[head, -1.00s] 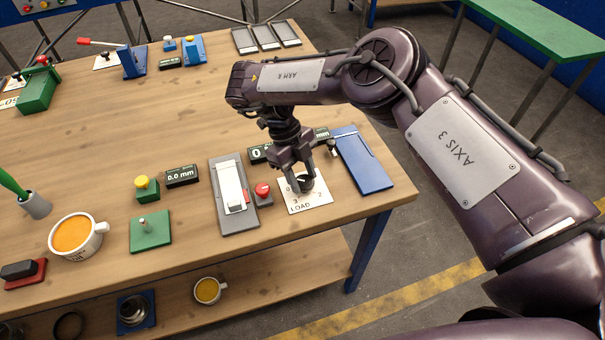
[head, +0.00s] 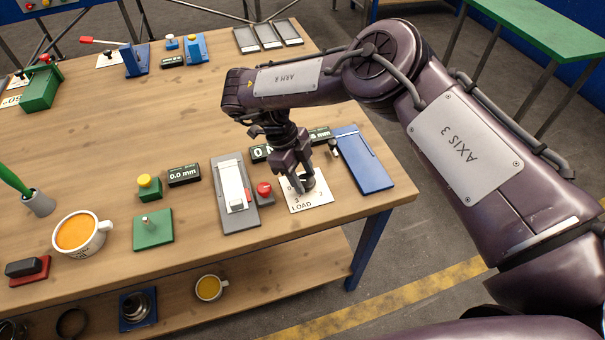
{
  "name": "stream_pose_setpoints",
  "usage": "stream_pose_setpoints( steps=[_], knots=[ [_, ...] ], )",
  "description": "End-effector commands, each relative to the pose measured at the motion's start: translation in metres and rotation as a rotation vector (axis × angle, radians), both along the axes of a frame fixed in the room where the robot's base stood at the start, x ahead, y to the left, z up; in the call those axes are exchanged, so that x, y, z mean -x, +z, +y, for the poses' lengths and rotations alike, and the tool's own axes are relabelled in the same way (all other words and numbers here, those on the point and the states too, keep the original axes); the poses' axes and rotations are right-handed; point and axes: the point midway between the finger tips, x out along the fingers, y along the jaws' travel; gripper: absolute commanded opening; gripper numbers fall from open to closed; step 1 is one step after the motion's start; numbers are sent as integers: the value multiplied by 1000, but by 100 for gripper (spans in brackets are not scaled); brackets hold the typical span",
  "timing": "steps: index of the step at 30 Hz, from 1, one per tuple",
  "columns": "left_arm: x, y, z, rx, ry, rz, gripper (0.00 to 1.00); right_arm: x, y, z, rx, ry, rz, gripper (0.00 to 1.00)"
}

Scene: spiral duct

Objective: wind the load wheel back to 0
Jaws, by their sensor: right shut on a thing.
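The load wheel (head: 308,182) is a small dark knob on a white plate (head: 312,202) marked LOAD with numbers, near the front right of the bench. My right gripper (head: 301,185) reaches down over it and is shut on the wheel. The fingers and wrist cover part of the wheel and of the plate's markings, so the wheel's setting cannot be read. A dark display (head: 261,152) behind the gripper shows a 0 and is partly hidden by it. My left gripper is not in view.
A red button (head: 264,190) and a grey device with a white slide (head: 233,190) stand just left of the plate. A blue device (head: 364,165) stands to its right, near the bench edge. An orange-filled cup (head: 78,232) stands at front left. The bench's middle is clear.

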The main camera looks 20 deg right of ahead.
Motion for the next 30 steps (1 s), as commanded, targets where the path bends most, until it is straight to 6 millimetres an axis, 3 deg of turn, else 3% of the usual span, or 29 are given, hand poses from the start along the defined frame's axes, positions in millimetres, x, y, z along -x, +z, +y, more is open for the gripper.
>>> stream_pose_setpoints(
  steps=[2, 3, 7, 17, 30],
  knots=[
    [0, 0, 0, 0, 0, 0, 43, 1, -1, 0, 0, 2, 3, 20],
    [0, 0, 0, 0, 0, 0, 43, 1, -1, 0, 0, 2, 3, 48],
    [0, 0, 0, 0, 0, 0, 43, 1, -1, 0, 0, 1, 2, 64],
    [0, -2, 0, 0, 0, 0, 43, -1, 3, 2, -1, 0, -1, 64],
    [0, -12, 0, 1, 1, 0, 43, -18, 64, 20, 2, 2, -1, 64]
  ],
)
